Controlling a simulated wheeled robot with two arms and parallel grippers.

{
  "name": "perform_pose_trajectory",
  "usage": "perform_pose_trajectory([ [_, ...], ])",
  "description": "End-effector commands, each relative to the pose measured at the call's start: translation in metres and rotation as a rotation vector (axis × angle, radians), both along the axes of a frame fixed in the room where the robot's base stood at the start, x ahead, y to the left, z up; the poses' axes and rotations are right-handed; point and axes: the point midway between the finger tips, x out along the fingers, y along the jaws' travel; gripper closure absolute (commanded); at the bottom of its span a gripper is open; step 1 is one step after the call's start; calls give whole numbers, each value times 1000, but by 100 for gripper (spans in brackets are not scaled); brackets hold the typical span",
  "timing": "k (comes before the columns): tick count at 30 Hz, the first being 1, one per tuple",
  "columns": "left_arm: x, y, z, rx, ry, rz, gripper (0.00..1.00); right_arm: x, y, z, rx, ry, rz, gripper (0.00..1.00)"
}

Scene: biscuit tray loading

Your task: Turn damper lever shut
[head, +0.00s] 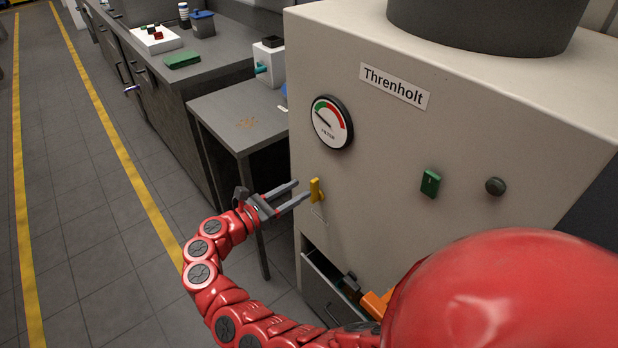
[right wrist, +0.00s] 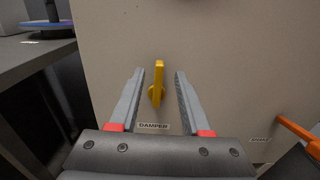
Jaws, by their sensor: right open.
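The yellow damper lever (head: 315,190) stands upright on the front of the beige Threnholt cabinet (head: 345,220), below the gauge. It also shows in the right wrist view (right wrist: 158,82), with a DAMPER label (right wrist: 153,126) below it. My right gripper (head: 302,189) is open, its fingers pointing at the lever. In the right wrist view the fingers (right wrist: 160,74) appear on either side of the lever, with clear gaps. I cannot tell how far the tips are from the panel. My left gripper is not in view.
The cabinet front also bears a round gauge (head: 331,123), a green switch (head: 430,183) and a dark knob (head: 495,186). An open drawer (head: 325,285) and an orange handle (head: 376,304) lie below. A grey table (head: 235,110) stands left of the cabinet, beside open floor.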

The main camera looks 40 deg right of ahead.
Motion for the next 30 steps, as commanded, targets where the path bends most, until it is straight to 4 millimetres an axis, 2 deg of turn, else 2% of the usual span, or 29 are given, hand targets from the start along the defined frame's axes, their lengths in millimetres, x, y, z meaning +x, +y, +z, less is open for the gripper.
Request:
perform_pose_trajectory([
  [3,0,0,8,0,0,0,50,1,-23,2,0,2,-1,52],
  [9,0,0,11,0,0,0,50,4,-43,1,0,2,1,52],
  [19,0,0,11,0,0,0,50,4,-47,0,0,1,3,52],
  [20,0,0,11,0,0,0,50,4,-47,0,0,1,3,56],
  [27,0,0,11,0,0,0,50,4,-47,0,-1,1,3,99],
  [30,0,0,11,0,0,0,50,4,-47,0,-1,1,3,100],
])
